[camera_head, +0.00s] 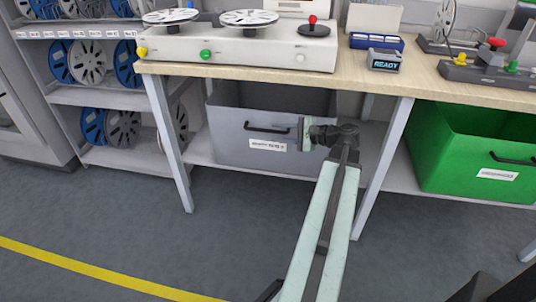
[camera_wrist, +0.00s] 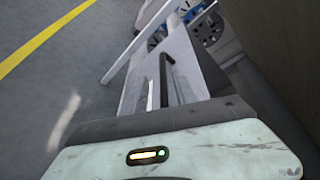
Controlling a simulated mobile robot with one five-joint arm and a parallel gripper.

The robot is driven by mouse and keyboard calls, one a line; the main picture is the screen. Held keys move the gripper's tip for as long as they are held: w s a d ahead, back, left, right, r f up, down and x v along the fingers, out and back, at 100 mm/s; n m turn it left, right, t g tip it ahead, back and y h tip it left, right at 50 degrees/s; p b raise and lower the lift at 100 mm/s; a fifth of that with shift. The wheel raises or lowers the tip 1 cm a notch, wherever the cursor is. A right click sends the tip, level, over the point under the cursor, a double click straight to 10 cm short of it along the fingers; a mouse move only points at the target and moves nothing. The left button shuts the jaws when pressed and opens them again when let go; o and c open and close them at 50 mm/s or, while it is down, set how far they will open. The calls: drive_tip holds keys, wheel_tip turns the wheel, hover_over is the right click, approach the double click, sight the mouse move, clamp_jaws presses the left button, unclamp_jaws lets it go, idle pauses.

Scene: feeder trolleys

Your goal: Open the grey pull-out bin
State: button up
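The grey bin (camera_head: 230,135) stands on the low shelf under the workbench, left of a table leg. Its front has a black bar handle (camera_head: 266,128) and a white label (camera_head: 268,145). Part of its dark inside shows above the front wall. My gripper (camera_head: 304,134) is at the right part of the bin's front, just right of the handle. In the wrist view, the black handle (camera_wrist: 166,78) rises beyond my gripper's pale body, against the grey bin front (camera_wrist: 190,70). My fingertips cannot be made out, and contact with the handle cannot be told.
A green bin (camera_head: 450,155) stands right of the table leg (camera_head: 384,160). Another leg (camera_head: 165,140) stands left of the grey bin. A reel rack (camera_head: 95,95) is at the left. The floor (camera_head: 120,220) in front is clear, with a yellow line.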

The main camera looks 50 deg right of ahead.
sight(272, 131)
drive_tip(key=shift+s+d+f+m+t+h, duration=0.15)
drive_tip(key=shift+s+d+m+t, duration=0.05)
drive_tip(key=shift+s+d, duration=0.25)
drive_tip(key=shift+s+d+f+m+t+h, duration=0.2)
drive_tip(key=shift+s+d, duration=0.15)
drive_tip(key=shift+d, duration=0.15)
drive_tip(key=shift+r, duration=0.15)
drive_tip(key=b+x, duration=0.1)
drive_tip(key=x, duration=0.7)
drive_tip(key=shift+b, duration=0.35)
clamp_jaws()
